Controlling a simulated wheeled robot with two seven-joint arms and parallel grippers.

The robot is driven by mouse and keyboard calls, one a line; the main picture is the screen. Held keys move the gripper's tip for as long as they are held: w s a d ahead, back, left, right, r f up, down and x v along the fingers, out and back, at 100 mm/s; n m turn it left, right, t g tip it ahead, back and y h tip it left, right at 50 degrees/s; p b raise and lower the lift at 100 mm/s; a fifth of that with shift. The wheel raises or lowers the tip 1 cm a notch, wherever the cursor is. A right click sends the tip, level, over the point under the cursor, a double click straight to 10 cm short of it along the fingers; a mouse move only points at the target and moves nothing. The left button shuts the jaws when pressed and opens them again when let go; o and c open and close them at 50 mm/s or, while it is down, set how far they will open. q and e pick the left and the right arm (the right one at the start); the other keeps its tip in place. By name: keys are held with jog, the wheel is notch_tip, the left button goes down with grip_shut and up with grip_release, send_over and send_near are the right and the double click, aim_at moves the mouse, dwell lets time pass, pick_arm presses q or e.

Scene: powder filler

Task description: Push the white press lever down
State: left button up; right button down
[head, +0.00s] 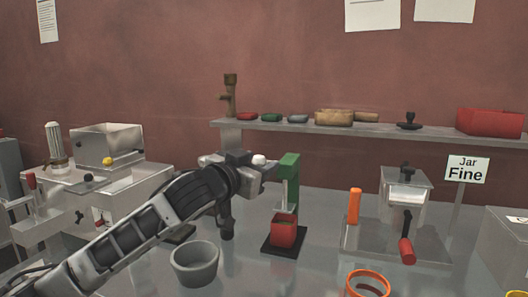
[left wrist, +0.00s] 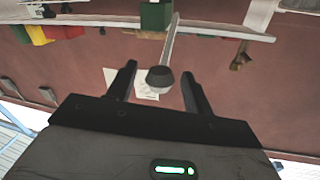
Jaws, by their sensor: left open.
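The green press (head: 289,180) stands on a dark base near the middle of the table, with a red cup (head: 284,232) on the base. Its lever's white knob (head: 259,160) shows just left of the green head, partly behind my left gripper (head: 264,170). In the left wrist view, the lever rod (left wrist: 170,42) runs from the green block to the knob (left wrist: 160,79), which looks dark in shade. The knob appears between the two spread fingers of my open left gripper (left wrist: 159,72). I cannot tell whether the fingers touch it. My right gripper is not seen.
A grey bowl (head: 195,265) stands on the table below my left arm. A wall shelf (head: 300,127) runs behind the press.

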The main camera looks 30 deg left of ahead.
aim_at(270, 161)
pick_arm(q)
jog(key=w, duration=0.2)
jog(key=shift+w, duration=0.5)
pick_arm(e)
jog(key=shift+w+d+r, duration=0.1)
pick_arm(q)
jog(key=shift+c, duration=0.3)
